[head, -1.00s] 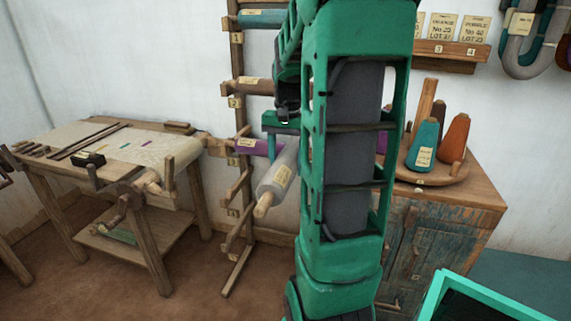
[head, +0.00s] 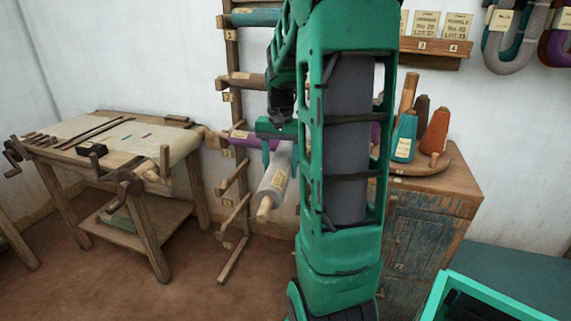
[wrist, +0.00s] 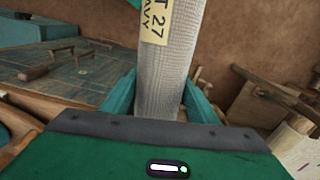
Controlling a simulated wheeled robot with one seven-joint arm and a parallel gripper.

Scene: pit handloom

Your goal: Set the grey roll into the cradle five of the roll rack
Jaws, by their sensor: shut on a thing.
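My gripper (head: 276,140) is shut on the grey roll (head: 275,180). The roll hangs tilted in front of the rack, with its wooden end low and a cream label on its side. In the wrist view the grey roll (wrist: 168,75) stands between my two green fingers (wrist: 160,98), its label partly cut off. The roll rack (head: 231,75) is a wooden post with numbered arms against the wall. A teal roll, a brown roll and a purple roll (head: 243,139) lie in its upper cradles. The lower arms (head: 235,216) look empty; the lowest tag is too small to read. My arm hides the rack's right side.
A wooden work table (head: 120,150) with cloth and cranks stands left of the rack. A cabinet (head: 428,220) with yarn cones is at the right, below a wall shelf (head: 436,46). A green-rimmed bin (head: 500,290) is at the lower right. Floor before the rack is clear.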

